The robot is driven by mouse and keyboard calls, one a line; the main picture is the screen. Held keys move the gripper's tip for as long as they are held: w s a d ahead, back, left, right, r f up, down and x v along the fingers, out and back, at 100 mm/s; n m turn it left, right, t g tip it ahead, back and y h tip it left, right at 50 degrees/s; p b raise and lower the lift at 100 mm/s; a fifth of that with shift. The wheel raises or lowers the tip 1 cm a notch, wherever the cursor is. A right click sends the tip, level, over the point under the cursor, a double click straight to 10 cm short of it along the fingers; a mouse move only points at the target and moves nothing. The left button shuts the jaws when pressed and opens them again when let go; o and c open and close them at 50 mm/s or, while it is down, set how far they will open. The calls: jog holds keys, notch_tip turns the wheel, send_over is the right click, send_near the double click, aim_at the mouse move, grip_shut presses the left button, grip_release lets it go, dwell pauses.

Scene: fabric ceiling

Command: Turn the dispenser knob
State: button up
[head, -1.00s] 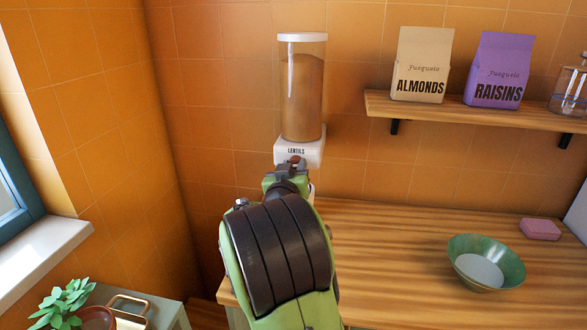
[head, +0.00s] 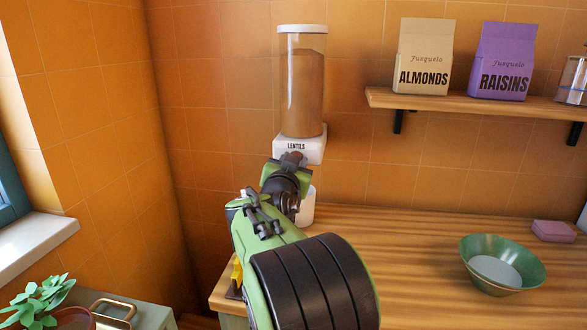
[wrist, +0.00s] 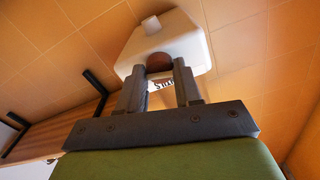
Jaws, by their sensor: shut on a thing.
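The lentils dispenser (head: 302,95) is a clear cylinder of brown contents with a white lid, mounted on the tiled wall. Its white base (head: 312,149) carries a LENTILS label. The round brown knob (wrist: 159,62) sits at the front of the base, which also shows in the wrist view (wrist: 185,40). My gripper (wrist: 157,76) is shut on the knob, one finger on each side. In the head view my gripper (head: 291,160) is at the base's front, and my arm hides part of the area below.
A white container (head: 307,207) stands below the dispenser, partly hidden by my arm. A green bowl (head: 515,262) and a pink block (head: 553,231) are on the wooden counter (head: 400,250). Almonds (head: 424,58) and raisins (head: 502,62) packs stand on a wall shelf (head: 450,103).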

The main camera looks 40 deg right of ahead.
jog(key=o, duration=1)
jog(key=b+v, duration=0.1)
jog(key=v, duration=1.4)
jog(key=shift+s+a, duration=0.25)
jog(key=shift+a, duration=0.05)
dwell(0.4)
